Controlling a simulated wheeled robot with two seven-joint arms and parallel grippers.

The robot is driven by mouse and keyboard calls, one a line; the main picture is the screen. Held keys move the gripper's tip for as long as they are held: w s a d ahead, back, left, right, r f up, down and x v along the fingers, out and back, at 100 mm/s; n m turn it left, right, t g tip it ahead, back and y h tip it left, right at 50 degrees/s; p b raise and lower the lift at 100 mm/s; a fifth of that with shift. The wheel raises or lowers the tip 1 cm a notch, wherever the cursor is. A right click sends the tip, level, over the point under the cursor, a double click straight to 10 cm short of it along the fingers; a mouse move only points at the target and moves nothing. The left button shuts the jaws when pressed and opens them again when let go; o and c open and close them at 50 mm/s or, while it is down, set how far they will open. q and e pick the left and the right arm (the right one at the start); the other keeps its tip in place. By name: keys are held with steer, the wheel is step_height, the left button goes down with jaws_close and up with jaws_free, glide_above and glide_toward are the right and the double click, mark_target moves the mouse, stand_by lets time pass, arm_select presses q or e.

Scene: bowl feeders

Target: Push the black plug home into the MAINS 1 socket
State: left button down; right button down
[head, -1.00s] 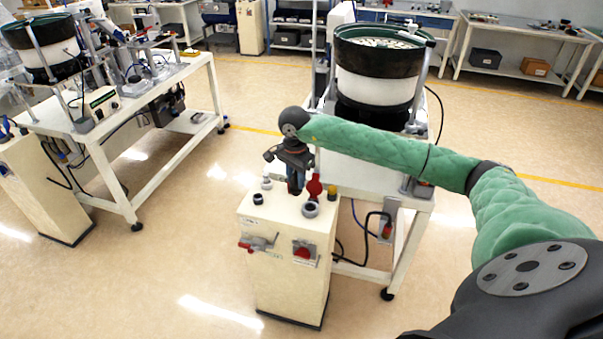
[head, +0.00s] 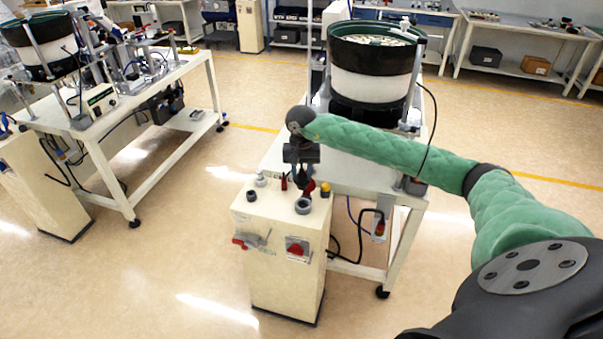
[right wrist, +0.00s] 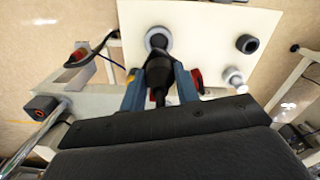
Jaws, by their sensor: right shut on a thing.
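My right gripper (head: 301,180) points down over the cream cabinet's top, shut on the black plug. In the right wrist view its blue-grey fingers (right wrist: 160,85) hold the black plug (right wrist: 158,68) between them. A grey ring-shaped socket (right wrist: 158,40) lies just beyond the plug, whose far end overlaps the ring's near edge in the picture. In the head view the grey socket (head: 303,206) sits near the cabinet's front edge, just below the gripper. I cannot tell how far the plug is from it, and no MAINS 1 lettering is legible. My left gripper is out of view.
The cabinet top (head: 275,207) also carries a black round fitting (head: 251,195), a white one (head: 261,180), red parts (head: 309,187) and a yellow one (head: 325,188). A red switch (head: 297,249) is on its front. A bowl feeder (head: 372,75) stands behind.

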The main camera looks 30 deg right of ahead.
mark_target(303, 189)
steer(key=shift+f+b, duration=0.3)
steer(key=shift+f, duration=2.25)
steer(key=shift+f+b, duration=0.25)
steer(key=shift+b, duration=0.1)
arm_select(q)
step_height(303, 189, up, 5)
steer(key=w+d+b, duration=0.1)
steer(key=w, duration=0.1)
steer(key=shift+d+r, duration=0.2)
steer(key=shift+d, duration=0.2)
arm_select(e)
steer(key=shift+f, duration=0.6)
arm_select(q)
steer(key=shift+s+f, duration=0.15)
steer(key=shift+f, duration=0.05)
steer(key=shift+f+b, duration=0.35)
steer(key=shift+b, duration=0.25)
arm_select(e)
steer(key=shift+s+d+r, duration=0.15)
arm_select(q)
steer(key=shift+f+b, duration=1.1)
arm_select(e)
steer(key=shift+f, duration=0.25)
